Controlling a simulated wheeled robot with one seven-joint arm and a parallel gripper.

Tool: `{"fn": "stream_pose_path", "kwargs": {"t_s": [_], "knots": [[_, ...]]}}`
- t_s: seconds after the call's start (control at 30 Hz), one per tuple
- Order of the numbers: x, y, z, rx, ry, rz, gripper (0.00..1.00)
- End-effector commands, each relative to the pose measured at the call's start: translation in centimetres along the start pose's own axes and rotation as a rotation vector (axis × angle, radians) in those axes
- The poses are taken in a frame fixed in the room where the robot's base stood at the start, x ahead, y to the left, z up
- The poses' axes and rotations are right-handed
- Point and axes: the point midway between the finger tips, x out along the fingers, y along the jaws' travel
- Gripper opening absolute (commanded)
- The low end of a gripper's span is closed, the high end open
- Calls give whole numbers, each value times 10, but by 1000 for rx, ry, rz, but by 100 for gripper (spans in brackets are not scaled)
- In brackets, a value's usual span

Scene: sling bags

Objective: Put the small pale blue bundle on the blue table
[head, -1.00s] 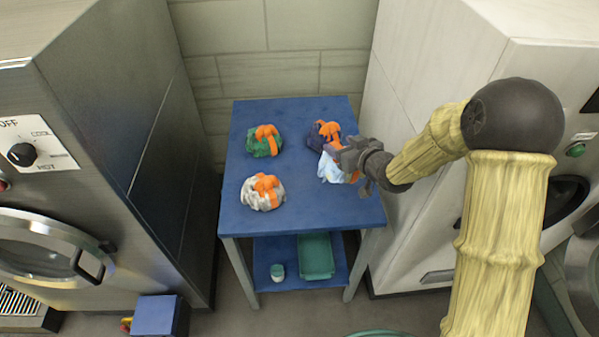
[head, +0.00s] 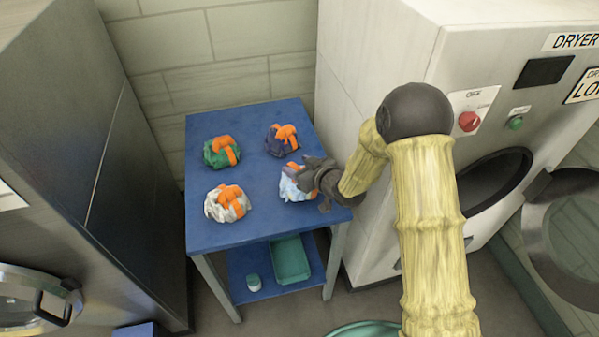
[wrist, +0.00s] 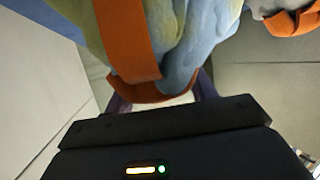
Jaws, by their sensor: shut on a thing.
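The small pale blue bundle (head: 287,190) with an orange strap is at the front right part of the blue table (head: 262,218). My gripper (head: 304,181) comes in from the right and is shut on it. The bundle looks low over or on the tabletop; I cannot tell if it touches. In the wrist view the bundle (wrist: 190,45) fills the top middle, its orange strap between my gripper's fingers (wrist: 163,97). My gripper hides its right side in the head view.
Green (head: 219,155), dark purple (head: 276,146) and grey-white (head: 226,206) bundles, all orange-strapped, stand on the table. A teal tray (head: 291,262) and small jar (head: 253,283) are on the lower shelf. A dryer (head: 390,50) stands close right. The table's middle is bare.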

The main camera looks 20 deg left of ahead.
Motion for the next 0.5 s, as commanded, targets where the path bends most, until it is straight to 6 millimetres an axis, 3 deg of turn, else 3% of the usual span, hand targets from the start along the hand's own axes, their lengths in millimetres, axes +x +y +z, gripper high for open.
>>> {"fn": "stream_pose_path", "kwargs": {"t_s": [0.17,0.5], "knots": [[9,0,22,1,-1,-1,28],[11,0,26,0,2,0,28]]}}
